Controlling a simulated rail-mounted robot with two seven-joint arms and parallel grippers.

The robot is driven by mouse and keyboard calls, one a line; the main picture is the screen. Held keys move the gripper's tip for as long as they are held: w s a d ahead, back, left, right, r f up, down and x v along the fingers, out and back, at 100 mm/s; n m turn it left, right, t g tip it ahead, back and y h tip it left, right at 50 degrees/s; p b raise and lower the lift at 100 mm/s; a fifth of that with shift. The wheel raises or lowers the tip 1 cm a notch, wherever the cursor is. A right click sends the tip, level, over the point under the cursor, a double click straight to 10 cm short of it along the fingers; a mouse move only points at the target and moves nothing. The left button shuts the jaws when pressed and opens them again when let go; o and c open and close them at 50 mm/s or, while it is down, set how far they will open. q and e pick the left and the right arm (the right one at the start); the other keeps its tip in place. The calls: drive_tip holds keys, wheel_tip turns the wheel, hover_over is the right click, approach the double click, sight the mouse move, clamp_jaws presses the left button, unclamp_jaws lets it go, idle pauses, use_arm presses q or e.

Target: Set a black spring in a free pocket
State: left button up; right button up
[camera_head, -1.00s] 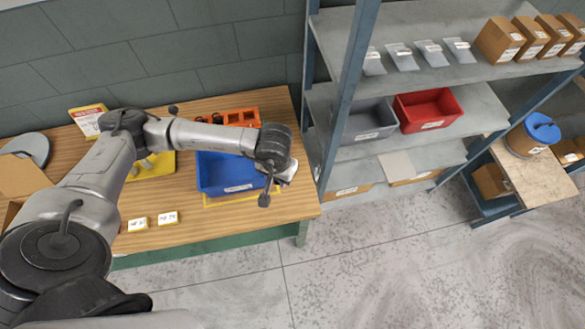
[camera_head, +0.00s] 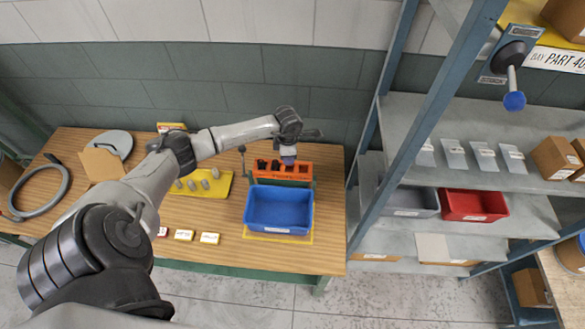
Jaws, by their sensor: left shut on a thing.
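The orange rack (camera_head: 300,179) with a row of pockets stands at the back right of the wooden table, behind the blue bin (camera_head: 279,209). Dark pieces, apparently black springs (camera_head: 262,164), show in its left pockets. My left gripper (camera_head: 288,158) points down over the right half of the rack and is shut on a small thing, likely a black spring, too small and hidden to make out. I cannot tell whether it touches the rack. The gripper covers part of the pockets behind it. The inside of the blue bin looks empty. My right gripper is out of view.
A yellow tray (camera_head: 207,190) with several grey pieces lies left of the bin. A grey ring (camera_head: 40,192) lies at far left. A shelf post (camera_head: 432,100) rises right of the table.

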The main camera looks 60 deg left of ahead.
use_arm(q)
drive_tip(key=n, duration=0.2)
drive_tip(key=shift+w+a+f+n, duration=0.15)
drive_tip(key=shift+a+n, duration=0.15)
drive_tip(key=shift+a, duration=0.1)
drive_tip(key=n, duration=0.7)
drive_tip(key=w+n, duration=0.1)
drive_tip(key=n, duration=0.2)
drive_tip(key=shift+a+f, duration=0.1)
drive_tip(key=shift+a, duration=0.1)
drive_tip(key=shift+f, duration=0.1)
